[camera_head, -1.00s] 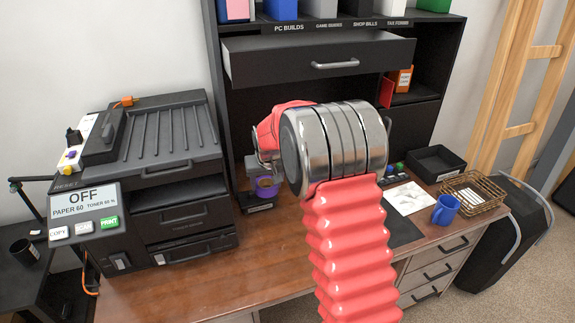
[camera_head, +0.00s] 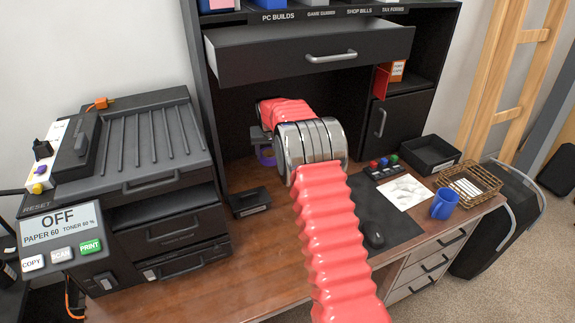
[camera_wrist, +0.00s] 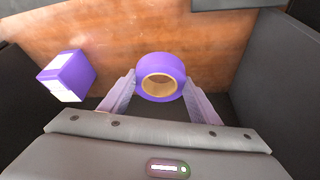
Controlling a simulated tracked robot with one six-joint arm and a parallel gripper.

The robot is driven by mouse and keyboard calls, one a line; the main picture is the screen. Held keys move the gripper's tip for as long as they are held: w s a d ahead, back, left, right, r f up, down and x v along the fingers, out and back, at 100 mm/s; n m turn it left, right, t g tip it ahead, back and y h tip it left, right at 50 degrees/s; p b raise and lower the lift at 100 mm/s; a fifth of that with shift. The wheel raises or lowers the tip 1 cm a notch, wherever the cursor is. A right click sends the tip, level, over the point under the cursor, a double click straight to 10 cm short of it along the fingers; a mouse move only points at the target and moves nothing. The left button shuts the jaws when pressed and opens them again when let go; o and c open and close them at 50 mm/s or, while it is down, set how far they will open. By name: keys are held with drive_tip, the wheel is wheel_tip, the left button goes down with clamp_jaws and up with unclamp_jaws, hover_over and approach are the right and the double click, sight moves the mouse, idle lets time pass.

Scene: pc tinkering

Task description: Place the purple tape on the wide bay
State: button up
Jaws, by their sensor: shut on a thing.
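The purple tape (camera_wrist: 161,64) is a purple roll with a tan core. In the wrist view it sits between the two fingertips of my gripper (camera_wrist: 160,82), which is shut on it. In the head view the tape (camera_head: 266,156) shows as a small purple patch below my gripper (camera_head: 262,145), partly hidden by my arm. The dark open bay (camera_head: 240,132) under the long drawer lies behind my gripper; I take it as the wide bay. The tape is at its front, and its height above the desk is unclear.
A printer (camera_head: 150,190) fills the left. The black drawer (camera_head: 310,55) juts out above the bay. A purple box (camera_wrist: 66,75) shows left of the tape. A blue mug (camera_head: 444,204) stands at right.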

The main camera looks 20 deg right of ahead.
drive_tip(key=shift+a+f, duration=0.15)
drive_tip(key=shift+f, duration=1.4)
drive_tip(key=shift+a+f, duration=0.1)
drive_tip(key=shift+f, duration=1.45)
drive_tip(key=shift+f, duration=0.1)
drive_tip(key=shift+f, duration=1.8)
drive_tip(key=o, duration=1.1)
drive_tip(key=shift+f, duration=0.1)
drive_tip(key=shift+v, duration=6.1)
